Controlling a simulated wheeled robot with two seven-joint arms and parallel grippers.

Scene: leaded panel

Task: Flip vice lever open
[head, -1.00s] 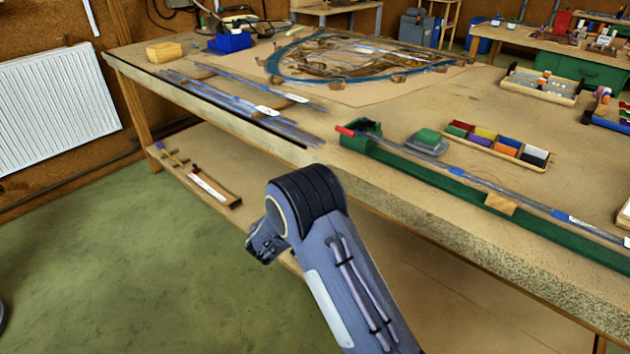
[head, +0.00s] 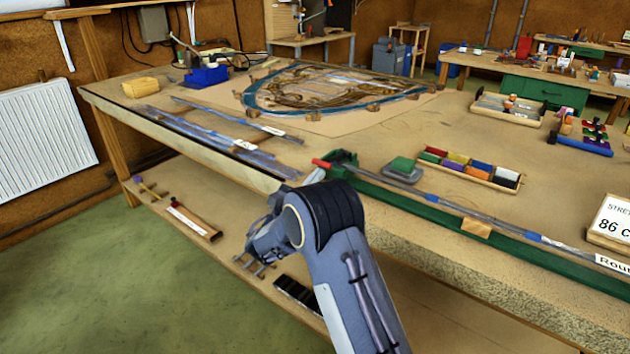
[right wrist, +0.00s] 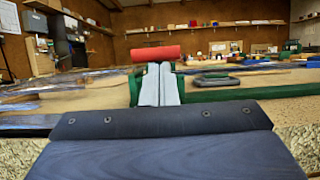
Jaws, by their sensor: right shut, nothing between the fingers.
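The green vice (head: 344,160) sits at the near edge of the bench, at the left end of a long green rail. Its lever has a red handle (head: 322,164) that points left over the edge. In the right wrist view the red handle (right wrist: 155,53) lies crosswise just beyond my fingertips. My right gripper (right wrist: 160,68) is shut and empty, with its fingers together. I cannot tell whether they touch the handle. In the head view my dark wrist hides most of this gripper (head: 314,177). My left gripper is out of view.
A strip of grey came (head: 450,205) lies along the rail. A box of coloured blocks (head: 470,168) and a grey-green pad (head: 403,169) stand behind it. More strips (head: 215,140) lie at the left. A sign (head: 612,220) stands at the right.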

